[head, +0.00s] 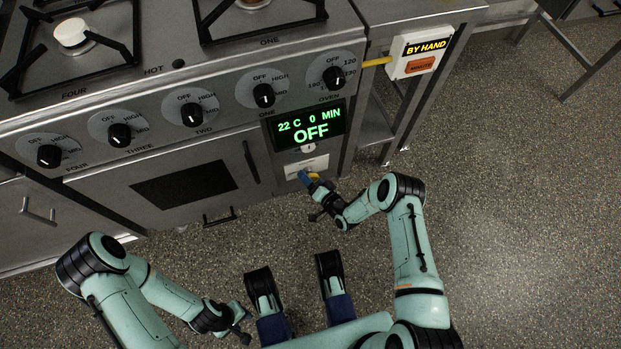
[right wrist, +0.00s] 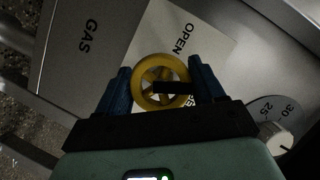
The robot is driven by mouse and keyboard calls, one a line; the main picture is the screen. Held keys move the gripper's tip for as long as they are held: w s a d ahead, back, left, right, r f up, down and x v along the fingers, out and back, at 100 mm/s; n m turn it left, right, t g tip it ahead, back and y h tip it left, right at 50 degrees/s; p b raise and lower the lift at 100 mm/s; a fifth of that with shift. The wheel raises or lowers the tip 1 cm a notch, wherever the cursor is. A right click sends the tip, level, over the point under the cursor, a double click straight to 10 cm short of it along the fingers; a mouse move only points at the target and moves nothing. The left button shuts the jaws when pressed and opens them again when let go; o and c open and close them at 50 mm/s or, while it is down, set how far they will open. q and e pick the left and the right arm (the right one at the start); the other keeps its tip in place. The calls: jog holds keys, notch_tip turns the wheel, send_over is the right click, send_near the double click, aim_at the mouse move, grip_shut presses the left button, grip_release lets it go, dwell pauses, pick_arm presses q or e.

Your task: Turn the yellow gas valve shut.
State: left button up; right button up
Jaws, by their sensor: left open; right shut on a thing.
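The yellow gas valve (right wrist: 143,75) is a small spoked handwheel in the right wrist view, in front of a white plate (right wrist: 205,50) reading OPEN. A dark bar crosses its hub and the end of a second word is partly covered. My right gripper (right wrist: 161,84) is shut on the wheel, with a blue finger on each side of its rim. In the head view my right gripper (head: 308,180) is at the cooker's lower front panel, and only a bit of yellow shows there. My left gripper (head: 240,326) is open and empty over the floor, away from the cooker.
The cooker's display (head: 310,129) reads 22 C, 0 MIN, OFF. Several black knobs (head: 263,95) line the panel above. A BY HAND box (head: 425,52) stands at the right. A timer dial (right wrist: 272,135) is beside the gripper. Floor (head: 500,210) at right is clear.

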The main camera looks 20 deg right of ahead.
jog(key=m+t+y, duration=0.1)
jog(key=m, duration=0.3)
jog(key=shift+y, duration=0.4)
jog(key=shift+a+r, duration=0.1)
dwell(0.3)
jog(key=o, duration=1)
jog(key=shift+s+d, duration=0.2)
jog(key=shift+s, duration=0.1)
pick_arm(q)
jog(key=w+r+t+p, duration=0.2)
jog(key=w+r+p, duration=0.1)
jog(key=w, duration=0.4)
jog(key=shift+d+r+m+p, duration=0.3)
jog(key=shift+d+r, duration=0.15)
jog(key=shift+r, duration=0.05)
pick_arm(e)
jog(key=v, duration=1.2)
jog(key=shift+s, duration=0.3)
pick_arm(q)
jog(key=shift+r, duration=0.1)
pick_arm(e)
jog(key=shift+d, duration=0.1)
